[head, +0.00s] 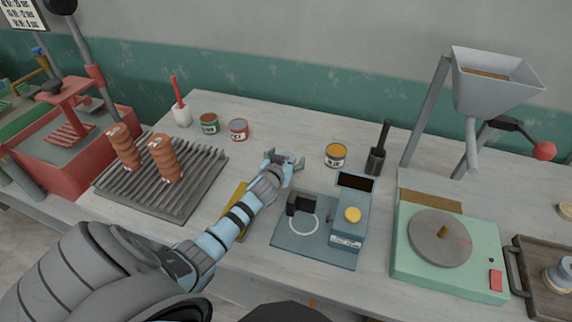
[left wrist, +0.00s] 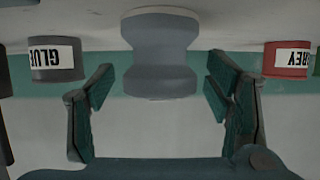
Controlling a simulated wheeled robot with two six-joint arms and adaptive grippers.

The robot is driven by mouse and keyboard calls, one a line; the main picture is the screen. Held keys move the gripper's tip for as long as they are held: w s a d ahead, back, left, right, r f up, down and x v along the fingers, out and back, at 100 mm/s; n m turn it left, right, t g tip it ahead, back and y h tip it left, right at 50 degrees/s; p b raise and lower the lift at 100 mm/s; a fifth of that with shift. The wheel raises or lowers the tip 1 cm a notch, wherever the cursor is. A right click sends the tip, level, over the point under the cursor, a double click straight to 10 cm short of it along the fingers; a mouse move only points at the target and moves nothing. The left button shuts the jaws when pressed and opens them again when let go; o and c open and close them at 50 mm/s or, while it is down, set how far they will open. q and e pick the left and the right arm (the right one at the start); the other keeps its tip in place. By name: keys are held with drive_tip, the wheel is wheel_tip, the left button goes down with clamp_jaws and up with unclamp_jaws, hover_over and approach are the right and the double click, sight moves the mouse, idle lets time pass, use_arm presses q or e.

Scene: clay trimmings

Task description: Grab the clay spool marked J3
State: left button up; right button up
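My left gripper (head: 284,162) reaches over the middle of the table in the head view. In the left wrist view its dark teal fingers (left wrist: 163,105) are open. A blue-grey spool-shaped piece (left wrist: 160,55) with a narrow waist shows in the gap between them, with clear space on both sides. That view is upside down, and no J3 mark is readable on the piece. In the head view the gripper mostly hides this spot. Another grey spool-like piece (head: 560,274) is at the far right, partly cut off. My right gripper is not in view.
A grey can marked GLUE (left wrist: 57,59) and a red can (left wrist: 288,60) flank the piece. A ribbed rack (head: 190,196) with two orange-brown ridged pieces (head: 164,158) stands left. A blue device (head: 346,225) is close right of my arm; a green turntable unit (head: 405,262) stands farther right.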

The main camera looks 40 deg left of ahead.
use_arm(q)
drive_tip(key=c, duration=1.3)
